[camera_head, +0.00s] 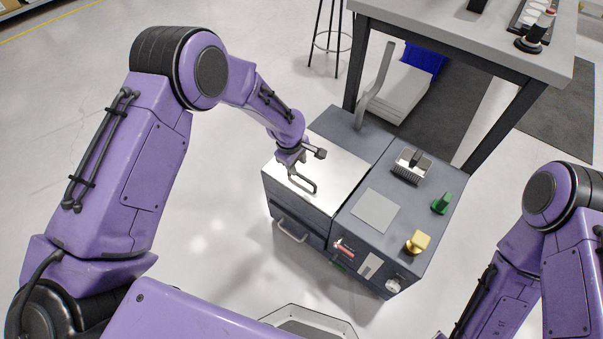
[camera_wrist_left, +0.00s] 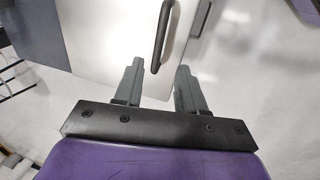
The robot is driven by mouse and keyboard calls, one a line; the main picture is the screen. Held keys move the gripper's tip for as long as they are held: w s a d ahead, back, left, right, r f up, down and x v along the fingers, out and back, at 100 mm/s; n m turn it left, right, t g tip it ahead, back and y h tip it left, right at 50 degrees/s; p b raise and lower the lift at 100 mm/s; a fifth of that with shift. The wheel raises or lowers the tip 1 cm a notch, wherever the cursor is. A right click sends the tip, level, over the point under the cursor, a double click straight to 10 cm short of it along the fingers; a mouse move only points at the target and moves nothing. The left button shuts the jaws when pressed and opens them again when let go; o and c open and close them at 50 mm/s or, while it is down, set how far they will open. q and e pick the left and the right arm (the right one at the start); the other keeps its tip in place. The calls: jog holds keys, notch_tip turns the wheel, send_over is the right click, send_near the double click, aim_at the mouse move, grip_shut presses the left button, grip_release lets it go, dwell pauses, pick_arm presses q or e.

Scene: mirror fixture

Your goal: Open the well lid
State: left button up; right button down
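The well lid (camera_head: 328,160) is a flat silver plate on the left half of the grey machine's top, and it lies shut. It also shows in the left wrist view (camera_wrist_left: 105,35). A dark bar handle (camera_head: 303,187) sits near the lid's front edge; in the left wrist view the handle (camera_wrist_left: 163,35) points toward the gap between my fingers. My left gripper (camera_head: 305,165) is over the lid, close to the handle. Its fingers (camera_wrist_left: 160,66) are apart with nothing held. I cannot tell whether they touch the handle. My right gripper is out of view.
The machine's right half carries a black-and-silver part (camera_head: 410,166), a green knob (camera_head: 441,203), a yellow knob (camera_head: 417,242) and a flat grey panel (camera_head: 375,210). A front handle (camera_head: 291,231) sticks out below the lid. A workbench (camera_head: 480,40) stands behind. Floor on the left is clear.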

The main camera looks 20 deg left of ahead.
aim_at(301, 176)
pick_arm(q)
jog(key=f, duration=0.2)
jog(key=w+f, duration=0.1)
jog(key=f, duration=0.1)
jog(key=f+b, duration=0.1)
jog(key=f, duration=0.1)
jog(key=shift+w+d+f, duration=0.15)
jog(key=shift+d+f, duration=0.2)
jog(key=shift+d, duration=0.05)
jog(key=shift+c, duration=0.4)
